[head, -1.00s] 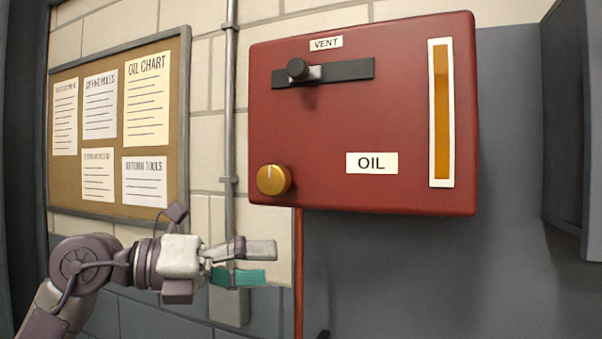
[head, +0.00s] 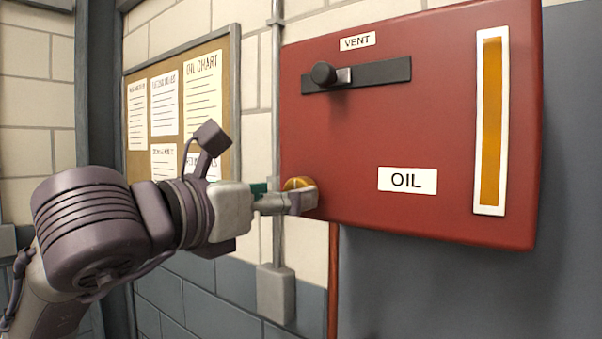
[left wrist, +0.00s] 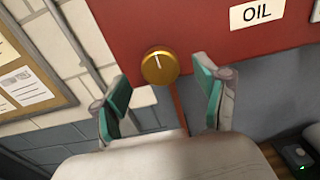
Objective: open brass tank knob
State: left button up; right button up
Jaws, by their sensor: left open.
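The brass knob (head: 297,184) sits at the lower left corner of the red oil tank (head: 360,140). In the head view my left gripper (head: 288,199) is in front of it and covers most of it. In the left wrist view the knob (left wrist: 160,67) shows whole, with a pale pointer line near its top. There my left gripper (left wrist: 165,103) is open, its two teal-padded fingers apart, with the knob between and just beyond the tips. I see no contact with the knob. My right gripper is not in view.
The tank also carries a black vent slider (head: 355,75), an OIL label (head: 407,180) and an amber sight gauge (head: 491,120). A grey conduit (head: 277,120) with a box (head: 276,295) runs down the wall. A red-brown pipe (head: 333,280) drops below the tank. A notice board (head: 232,110) hangs at left.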

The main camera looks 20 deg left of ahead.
aim_at(300, 182)
pick_arm(q)
jog(key=p+x, duration=0.1)
jog(key=x, duration=0.3)
jog(key=shift+r, duration=0.1)
jog(key=shift+w+d+p, duration=0.1)
jog(key=shift+w+p, duration=0.2)
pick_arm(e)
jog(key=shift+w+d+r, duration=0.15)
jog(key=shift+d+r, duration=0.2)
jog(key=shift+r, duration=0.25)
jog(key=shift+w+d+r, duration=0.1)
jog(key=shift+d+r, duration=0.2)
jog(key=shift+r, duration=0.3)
